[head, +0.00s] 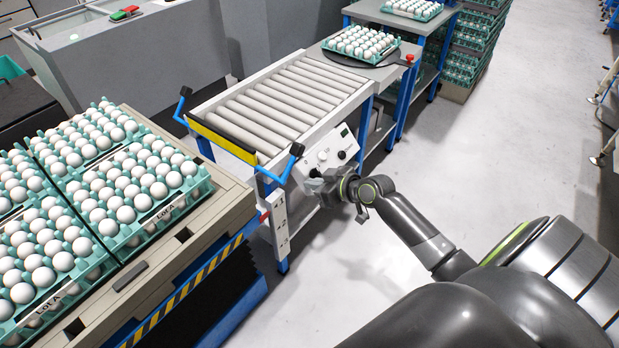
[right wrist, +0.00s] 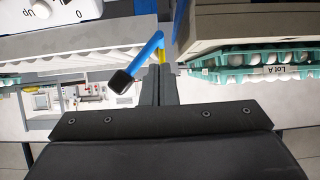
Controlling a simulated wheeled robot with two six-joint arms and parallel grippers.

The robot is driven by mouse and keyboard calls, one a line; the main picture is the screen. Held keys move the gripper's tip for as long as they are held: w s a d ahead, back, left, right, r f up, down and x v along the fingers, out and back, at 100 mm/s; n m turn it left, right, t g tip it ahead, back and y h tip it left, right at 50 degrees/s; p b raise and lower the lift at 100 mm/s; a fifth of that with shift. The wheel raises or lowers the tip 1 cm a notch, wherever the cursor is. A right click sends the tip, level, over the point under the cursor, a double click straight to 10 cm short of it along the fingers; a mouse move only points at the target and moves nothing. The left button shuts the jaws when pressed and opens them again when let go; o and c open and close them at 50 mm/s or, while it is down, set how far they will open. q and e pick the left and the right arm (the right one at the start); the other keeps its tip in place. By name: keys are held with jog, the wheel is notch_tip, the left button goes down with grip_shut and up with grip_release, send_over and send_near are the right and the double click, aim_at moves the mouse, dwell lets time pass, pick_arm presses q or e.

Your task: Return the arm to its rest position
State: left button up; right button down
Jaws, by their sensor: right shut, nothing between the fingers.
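My right arm reaches in from the lower right of the head view. Its gripper (head: 316,186) hangs in front of the white control panel at the near end of the roller conveyor. In the right wrist view the two fingers of the gripper (right wrist: 158,72) are together with nothing between them. A blue lever with a black end (right wrist: 121,82) shows just left of the fingers there; I cannot tell whether they touch it. My left gripper is not in view.
Teal trays (head: 127,240) of white eggs stand on a pallet stack at the left. The roller conveyor (head: 283,100) is empty. One egg tray (head: 362,57) sits beyond it on a round plate. Stacked egg crates (head: 470,50) stand at the back. The floor (head: 480,150) at the right is clear.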

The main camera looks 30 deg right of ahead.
dwell(0.4)
jog(key=s+d+f+m+g+h, duration=0.25)
jog(key=s+f, duration=0.65)
jog(key=f, duration=0.5)
jog(key=s+d+f+m+g+h, duration=0.25)
jog(key=s+f, duration=0.65)
jog(key=f, duration=0.6)
jog(key=s+a+f+g, duration=0.1)
jog(key=s+f, duration=0.3)
jog(key=s, duration=0.5)
jog(key=s+a+f+g, duration=0.2)
jog(key=s+a+f, duration=0.2)
jog(key=s, duration=0.6)
jog(key=s+a+f+g, duration=0.2)
jog(key=s+f, duration=0.3)
jog(key=s, duration=0.5)
jog(key=shift+a+f, duration=0.15)
jog(key=shift+a, duration=0.45)
